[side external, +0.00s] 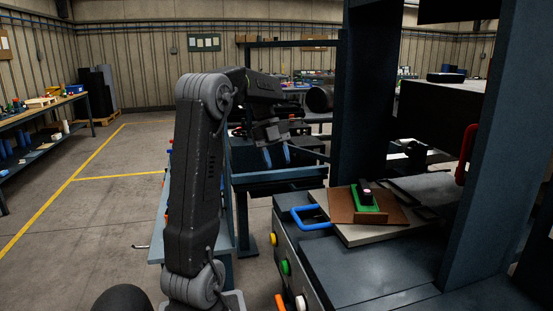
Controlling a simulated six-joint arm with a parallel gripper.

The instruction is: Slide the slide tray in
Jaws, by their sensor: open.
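The slide tray (353,235) is a pale flat plate on the dark press bed, with a blue loop handle (309,218) at its left end. On it lies a brown sheet (392,213) with a green block (368,206) on top, and a dark knob-like piece with a pale top stands on the green block. My gripper (277,157) has blue fingertips and hangs in the air up and left of the handle, apart from it. It is open and holds nothing that I can see.
The dark press frame has an upright post (362,100) behind the tray and another (505,130) at the right. A heavy press head (435,112) hangs above the bed. Yellow (273,239), green (284,267) and white (300,302) buttons line the bed's front. A red handle (467,150) is at right.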

